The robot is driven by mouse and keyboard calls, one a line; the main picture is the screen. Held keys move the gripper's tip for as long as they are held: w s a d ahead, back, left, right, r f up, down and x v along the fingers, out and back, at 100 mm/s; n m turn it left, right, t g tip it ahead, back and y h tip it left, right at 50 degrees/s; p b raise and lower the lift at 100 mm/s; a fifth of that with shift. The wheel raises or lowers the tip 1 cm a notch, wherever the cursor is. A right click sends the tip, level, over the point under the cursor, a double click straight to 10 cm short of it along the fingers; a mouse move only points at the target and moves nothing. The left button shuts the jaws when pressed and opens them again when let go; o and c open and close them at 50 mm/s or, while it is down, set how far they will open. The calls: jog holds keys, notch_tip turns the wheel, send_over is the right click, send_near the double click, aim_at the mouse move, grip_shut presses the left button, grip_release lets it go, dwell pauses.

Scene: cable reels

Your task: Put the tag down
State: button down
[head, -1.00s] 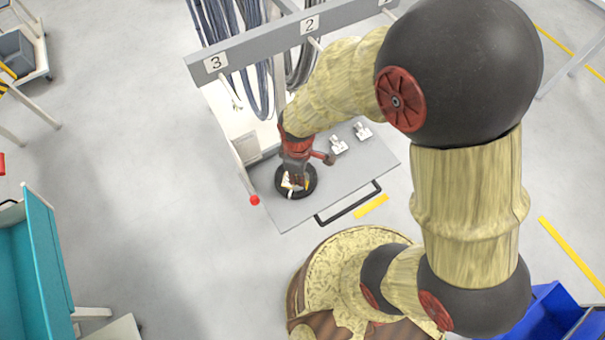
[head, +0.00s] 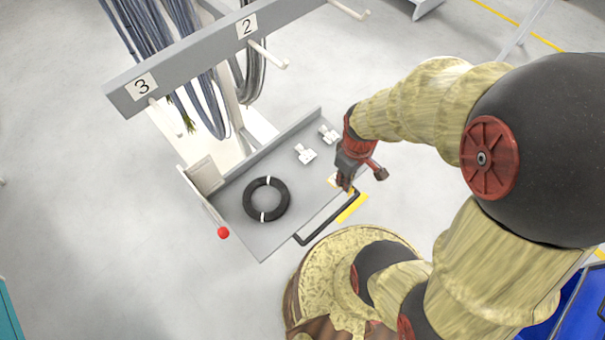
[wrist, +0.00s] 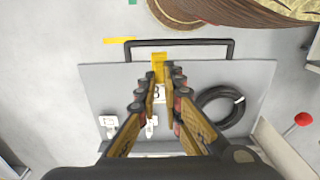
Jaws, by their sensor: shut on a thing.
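My gripper (head: 345,184) is shut on the tag (wrist: 159,92), near the front right edge of the grey shelf (head: 312,195). In the wrist view, my fingertips (wrist: 163,72) have the tag between them. It looks white with a dark mark, with a yellow part by the tips. The fingers hide some of it. In the head view, only small white and yellow bits show at the gripper. I cannot tell whether the tag touches the shelf.
A black cable coil (head: 249,204) with white ties lies on the shelf's left part. Two small white pieces (head: 305,154) (head: 329,133) lie towards the back. A black handle (head: 325,222) runs along the front edge. A numbered rail (head: 200,55) with hanging cables stands behind. A red knob (head: 223,233) is at left.

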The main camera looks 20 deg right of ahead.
jog(key=w+d+f+b, duration=0.1)
jog(key=w+f, duration=0.2)
jog(key=w, duration=0.1)
jog(key=w+d+f+b, duration=0.1)
jog(key=w+f, duration=0.2)
jog(key=w, duration=0.1)
jog(key=w+d+f+b, duration=0.1)
jog(key=w+f, duration=0.2)
jog(key=w, duration=0.1)
jog(key=shift+w+d+f, duration=0.35)
jog(key=shift+w+d, duration=0.05)
jog(key=shift+w+f+b, duration=0.1)
jog(key=shift+f+b, duration=0.3)
jog(key=shift+f, duration=1.2)
jog(key=shift+f, duration=0.1)
jog(key=shift+f, duration=0.1)
jog(key=c, duration=2.1)
grip_release()
jog(key=shift+o, duration=0.9)
